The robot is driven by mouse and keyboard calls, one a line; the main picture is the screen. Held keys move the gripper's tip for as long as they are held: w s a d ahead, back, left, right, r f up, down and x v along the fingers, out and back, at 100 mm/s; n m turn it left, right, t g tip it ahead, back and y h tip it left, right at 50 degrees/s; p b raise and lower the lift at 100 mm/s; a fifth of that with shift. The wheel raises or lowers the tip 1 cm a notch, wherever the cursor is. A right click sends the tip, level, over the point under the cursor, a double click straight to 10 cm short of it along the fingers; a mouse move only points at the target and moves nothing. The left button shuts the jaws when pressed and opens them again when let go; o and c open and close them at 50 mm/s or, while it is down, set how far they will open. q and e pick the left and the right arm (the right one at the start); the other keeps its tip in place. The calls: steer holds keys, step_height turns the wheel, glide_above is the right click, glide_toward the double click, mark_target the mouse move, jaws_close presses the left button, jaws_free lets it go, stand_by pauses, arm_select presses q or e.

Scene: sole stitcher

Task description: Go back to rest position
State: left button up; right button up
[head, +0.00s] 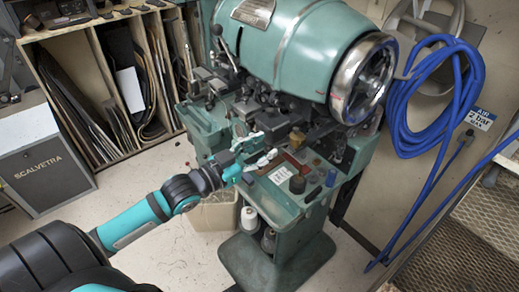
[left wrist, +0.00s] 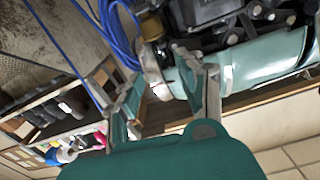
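My left arm reaches in from the lower left in the head view. Its gripper (head: 256,149) is in front of the green sole stitcher (head: 300,45), over the machine's front work ledge. In the left wrist view the two fingers of this gripper (left wrist: 163,68) stand apart with nothing between them. Parts of the green machine (left wrist: 250,65) show beyond the fingers there. I cannot tell whether the gripper touches the ledge. My right gripper is not in view.
Small tools and jars (head: 300,182) crowd the ledge. A white thread spool (head: 249,219) stands below. A wooden rack (head: 125,80) and a grey SCALVETRA box (head: 45,165) are at left. A blue hose (head: 405,115) hangs at right, above metal grating (head: 465,240).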

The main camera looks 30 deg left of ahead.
arm_select(q)
steer(key=shift+s+a, duration=0.1)
steer(key=shift+s, duration=0.25)
stand_by(0.3)
